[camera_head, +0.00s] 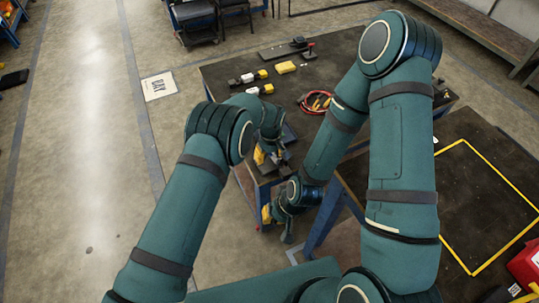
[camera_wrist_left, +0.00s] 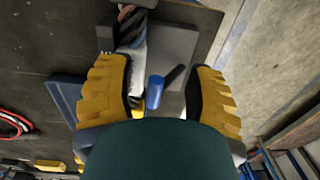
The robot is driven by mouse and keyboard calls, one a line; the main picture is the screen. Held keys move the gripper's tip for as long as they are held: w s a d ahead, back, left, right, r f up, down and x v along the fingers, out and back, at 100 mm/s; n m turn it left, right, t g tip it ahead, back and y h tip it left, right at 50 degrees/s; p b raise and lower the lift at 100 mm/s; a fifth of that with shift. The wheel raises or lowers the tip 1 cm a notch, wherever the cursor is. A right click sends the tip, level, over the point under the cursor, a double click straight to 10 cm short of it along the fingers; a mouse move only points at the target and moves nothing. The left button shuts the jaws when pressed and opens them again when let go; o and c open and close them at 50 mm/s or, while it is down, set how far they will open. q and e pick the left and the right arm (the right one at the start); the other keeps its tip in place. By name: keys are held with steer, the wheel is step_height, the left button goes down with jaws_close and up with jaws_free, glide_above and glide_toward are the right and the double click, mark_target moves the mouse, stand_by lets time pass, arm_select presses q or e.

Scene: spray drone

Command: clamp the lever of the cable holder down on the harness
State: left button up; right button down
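The left wrist view shows what appears to be the cable holder, a dark grey block (camera_wrist_left: 178,45) with silver metal parts (camera_wrist_left: 131,32) beside it. A blue piece (camera_wrist_left: 154,93), which looks like the lever's handle, lies between my left gripper's yellow fingers (camera_wrist_left: 158,95). The fingers stand wide apart and touch nothing visible. In the head view my left gripper (camera_head: 264,154) is at the table's near left corner, partly hidden by its arm. A red cable coil, perhaps part of the harness (camera_head: 315,102), lies on the table. My right gripper (camera_head: 270,214) hangs lower, beside the table; its opening is unclear.
A yellow-outlined work surface (camera_head: 480,200) stands at the right, with a red box (camera_head: 525,265). Open floor (camera_head: 85,190) lies at the left.

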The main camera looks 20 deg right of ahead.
arm_select(q)
step_height(320, 180, up, 12)
steer(key=shift+d, duration=0.2)
stand_by(0.4)
arm_select(e)
steer(key=c, duration=1.7)
jaws_free()
